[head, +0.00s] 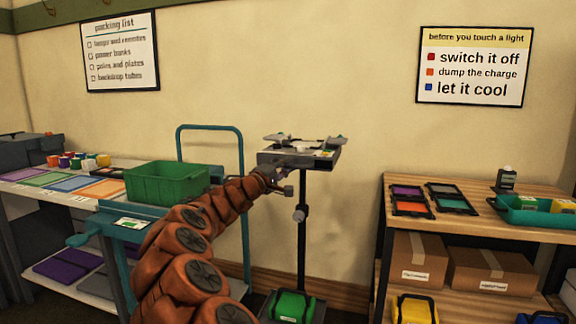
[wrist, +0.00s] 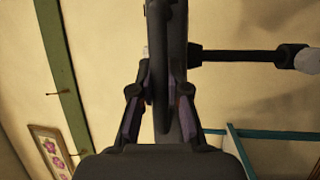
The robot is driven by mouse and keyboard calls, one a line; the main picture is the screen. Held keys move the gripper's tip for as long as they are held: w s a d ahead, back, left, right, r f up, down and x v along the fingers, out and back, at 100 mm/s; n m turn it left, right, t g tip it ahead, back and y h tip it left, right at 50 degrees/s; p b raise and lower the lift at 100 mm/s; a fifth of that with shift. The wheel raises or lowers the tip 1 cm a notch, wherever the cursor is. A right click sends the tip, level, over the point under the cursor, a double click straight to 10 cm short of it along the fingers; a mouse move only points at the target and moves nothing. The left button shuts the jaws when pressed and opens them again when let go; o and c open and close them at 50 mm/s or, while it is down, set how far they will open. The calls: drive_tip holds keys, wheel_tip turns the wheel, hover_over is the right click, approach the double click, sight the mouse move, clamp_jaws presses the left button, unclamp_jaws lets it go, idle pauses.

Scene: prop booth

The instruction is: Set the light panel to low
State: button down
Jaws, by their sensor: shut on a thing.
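The light panel (head: 328,162) is a grey box with flaps on top, on a black stand (head: 301,245) in the middle of the head view. A small label with green on it shows on its front right. My gripper (head: 277,180) is at the panel's left front side. In the wrist view, my gripper (wrist: 161,95) has its two fingers on either side of a dark upright piece (wrist: 165,50), which seems to be part of the light panel. The fingers are shut on it. The panel's setting cannot be read, and my arm hides some of its near side.
A teal trolley handle (head: 210,127) rises behind a green crate (head: 167,187) at left. A wooden shelf (head: 470,234) with trays and boxes stands at right. A green-topped case (head: 292,306) is on the floor by the stand. A wall sign (head: 474,66) hangs at right.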

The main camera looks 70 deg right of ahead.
wheel_tip(320, 180, down, 6)
drive_tip(key=b, duration=0.4)
drive_tip(key=shift+f, duration=0.2)
drive_tip(key=shift+s+f, duration=0.1)
drive_tip(key=shift+f, duration=0.05)
drive_tip(key=c, duration=1.1)
unclamp_jaws()
drive_tip(key=shift+c, duration=0.2)
drive_tip(key=shift+r, duration=0.2)
drive_tip(key=shift+a, duration=0.1)
drive_tip(key=v, duration=1.2)
